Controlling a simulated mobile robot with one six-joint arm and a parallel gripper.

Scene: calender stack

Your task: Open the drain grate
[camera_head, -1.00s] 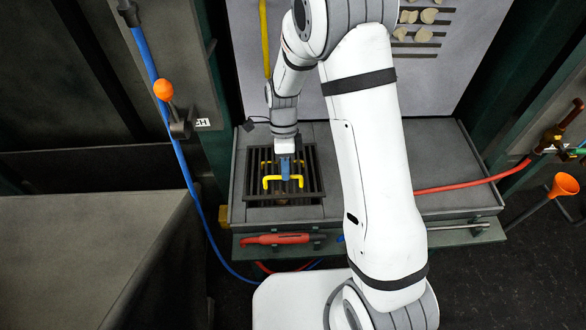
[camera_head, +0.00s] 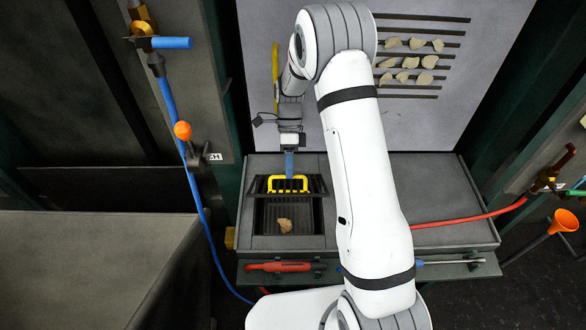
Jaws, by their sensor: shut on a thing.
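The dark slatted drain grate (camera_head: 315,187) is raised and tilted up at the back of its square opening. Its yellow handle (camera_head: 271,184) stands at the grate's top. My gripper (camera_head: 289,172) is shut on the yellow handle; its fingertips are small and partly hidden at the handle. Below the grate, the open drain pit (camera_head: 266,227) shows, with a beige lump (camera_head: 285,226) lying inside it.
A red-handled tool (camera_head: 280,266) lies on the front ledge. A red hose (camera_head: 470,217) crosses on the right, and a blue hose (camera_head: 193,180) hangs on the left. Several beige pieces (camera_head: 402,62) sit on the slotted back panel.

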